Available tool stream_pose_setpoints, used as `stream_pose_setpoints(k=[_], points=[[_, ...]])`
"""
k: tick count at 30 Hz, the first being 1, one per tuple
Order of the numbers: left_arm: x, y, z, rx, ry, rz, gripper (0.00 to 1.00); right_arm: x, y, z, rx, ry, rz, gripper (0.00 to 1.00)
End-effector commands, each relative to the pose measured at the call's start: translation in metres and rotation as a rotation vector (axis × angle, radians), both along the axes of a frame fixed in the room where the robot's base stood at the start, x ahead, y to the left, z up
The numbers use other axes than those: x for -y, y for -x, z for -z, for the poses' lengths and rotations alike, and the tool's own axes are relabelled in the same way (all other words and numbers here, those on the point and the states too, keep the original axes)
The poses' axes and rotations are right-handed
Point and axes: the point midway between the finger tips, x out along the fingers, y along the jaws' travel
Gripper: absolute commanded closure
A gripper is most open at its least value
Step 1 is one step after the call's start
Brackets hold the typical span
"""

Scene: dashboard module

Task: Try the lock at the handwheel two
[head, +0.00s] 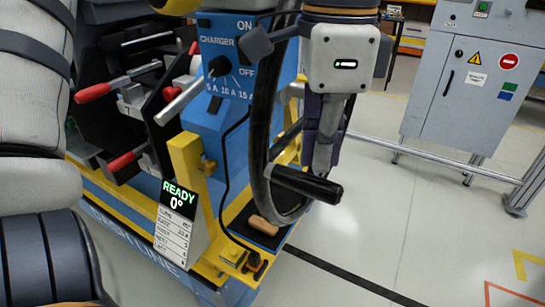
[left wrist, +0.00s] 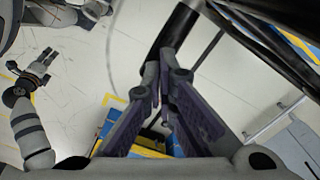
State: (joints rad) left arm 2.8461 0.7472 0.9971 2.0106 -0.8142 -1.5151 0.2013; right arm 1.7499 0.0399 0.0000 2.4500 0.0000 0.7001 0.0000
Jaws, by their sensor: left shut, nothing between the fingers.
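The handwheel (head: 258,130) is a black ring seen nearly edge-on in front of the blue charger unit. Its black crank handle (head: 308,185) sticks out to the right near the bottom. My left gripper (head: 322,165) points down beside the wheel, its purple fingers shut and empty close to the handle. In the left wrist view the fingertips (left wrist: 164,72) are together near the handle (left wrist: 175,32); contact cannot be told. A sign (head: 176,200) reads READY 0°. What looks like my right gripper (left wrist: 41,68) is small at left in the wrist view, its jaws unclear.
The blue charger unit (head: 225,60) has a knob and switches. Red-handled clamps (head: 95,92) stand left of it. A tan piece (head: 264,226) lies on a dark pad under the wheel. A grey cabinet (head: 475,85) and rail are at right; the floor between is clear.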

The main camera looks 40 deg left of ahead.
Motion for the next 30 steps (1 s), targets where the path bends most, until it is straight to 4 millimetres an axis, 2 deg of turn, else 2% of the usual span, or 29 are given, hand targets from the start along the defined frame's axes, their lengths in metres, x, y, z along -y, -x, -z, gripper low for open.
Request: stream_pose_setpoints(k=[30], points=[[0.000, 0.000, 0.017, 0.001, -0.001, 0.000, 1.00, 0.000, -0.002, -0.001, 0.005, 0.000, 0.000, 0.60]])
